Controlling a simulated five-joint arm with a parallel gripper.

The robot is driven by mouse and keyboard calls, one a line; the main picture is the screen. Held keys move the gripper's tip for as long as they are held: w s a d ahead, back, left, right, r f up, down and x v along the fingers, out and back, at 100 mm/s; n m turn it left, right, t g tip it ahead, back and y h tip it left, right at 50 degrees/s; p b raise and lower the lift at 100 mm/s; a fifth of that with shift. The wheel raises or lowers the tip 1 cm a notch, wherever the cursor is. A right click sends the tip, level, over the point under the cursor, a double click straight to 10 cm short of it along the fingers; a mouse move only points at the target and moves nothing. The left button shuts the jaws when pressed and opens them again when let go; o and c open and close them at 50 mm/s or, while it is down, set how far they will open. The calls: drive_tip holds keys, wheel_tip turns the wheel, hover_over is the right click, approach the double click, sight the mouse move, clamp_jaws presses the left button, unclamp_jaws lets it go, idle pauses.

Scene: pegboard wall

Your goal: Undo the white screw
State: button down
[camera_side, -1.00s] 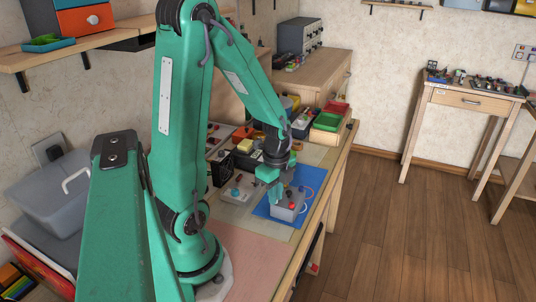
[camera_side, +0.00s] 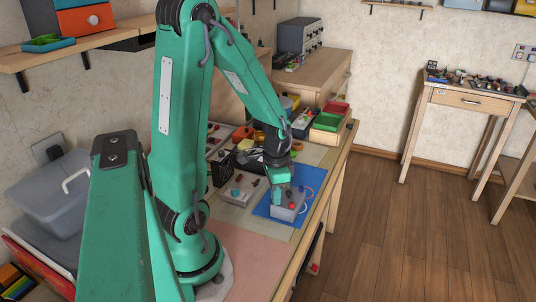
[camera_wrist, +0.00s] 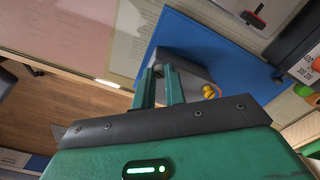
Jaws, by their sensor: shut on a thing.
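A grey box (camera_side: 289,212) sits on a blue mat (camera_side: 266,211) on the workbench, and the box also shows behind my fingers in the wrist view (camera_wrist: 187,66). My gripper (camera_side: 280,196) points down at the top of the box, at its left part. In the wrist view my two fingers (camera_wrist: 160,72) are close together and reach to the box. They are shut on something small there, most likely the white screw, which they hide. A red knob (camera_side: 291,205) shows on the box, just right of my fingers.
A light grey box with knobs (camera_side: 240,190) stands left of the mat. A yellow part (camera_wrist: 209,91) is beside my fingers. The bench's right edge is near the mat.

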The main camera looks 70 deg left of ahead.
drive_tip(key=n, duration=0.5)
drive_tip(key=shift+n, duration=0.3)
drive_tip(key=n, duration=1)
drive_tip(key=shift+n, duration=0.4)
drive_tip(key=n, duration=0.4)
drive_tip(key=shift+n, duration=0.4)
drive_tip(key=c, duration=1.4)
unclamp_jaws()
drive_tip(key=shift+c, duration=0.2)
drive_tip(key=shift+r, duration=0.1)
